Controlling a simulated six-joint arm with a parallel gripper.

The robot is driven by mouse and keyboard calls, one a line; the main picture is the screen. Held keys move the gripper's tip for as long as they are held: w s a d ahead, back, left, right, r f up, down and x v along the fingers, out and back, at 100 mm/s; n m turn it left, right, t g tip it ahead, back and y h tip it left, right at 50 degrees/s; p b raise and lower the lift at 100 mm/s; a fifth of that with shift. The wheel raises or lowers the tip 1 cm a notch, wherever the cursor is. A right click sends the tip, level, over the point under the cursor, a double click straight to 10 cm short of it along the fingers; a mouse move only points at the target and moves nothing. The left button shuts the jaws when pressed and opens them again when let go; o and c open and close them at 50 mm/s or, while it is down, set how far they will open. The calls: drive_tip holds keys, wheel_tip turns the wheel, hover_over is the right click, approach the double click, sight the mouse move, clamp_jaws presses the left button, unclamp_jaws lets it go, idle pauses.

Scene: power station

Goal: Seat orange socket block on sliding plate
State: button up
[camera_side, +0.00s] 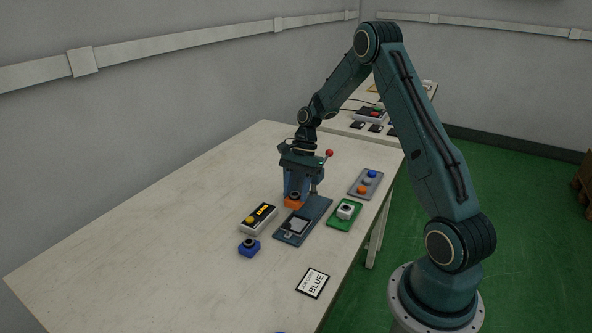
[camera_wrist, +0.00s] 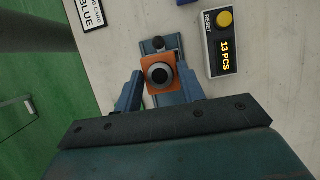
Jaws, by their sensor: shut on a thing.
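The orange socket block (camera_side: 292,204) has a dark round socket on top and is held between the fingers of my gripper (camera_side: 297,190). In the wrist view the block (camera_wrist: 153,86) sits upright and squarely between the two blue fingers of my gripper (camera_wrist: 160,88). A long blue-grey base (camera_side: 318,211) lies on the table with a light grey plate (camera_side: 297,226) on its near half. In the wrist view part of the base (camera_wrist: 148,47) shows past the block, with a dark round knob on it. The block hides the rest; I cannot tell its height above the base.
A counter box (camera_side: 258,218) with a yellow button reads 13 PCS in the wrist view. A blue socket block (camera_side: 249,248) and a BLUE card (camera_side: 312,283) lie nearer. A green-based white unit (camera_side: 346,211) and a button panel (camera_side: 366,183) stand right. The table's left is clear.

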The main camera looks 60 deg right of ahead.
drive_tip(key=shift+d+f, duration=0.35)
drive_tip(key=shift+d, duration=0.1)
drive_tip(key=shift+f, duration=0.15)
drive_tip(key=shift+f, duration=2.9)
drive_tip(key=shift+f, duration=0.6)
drive_tip(key=o, duration=1.1)
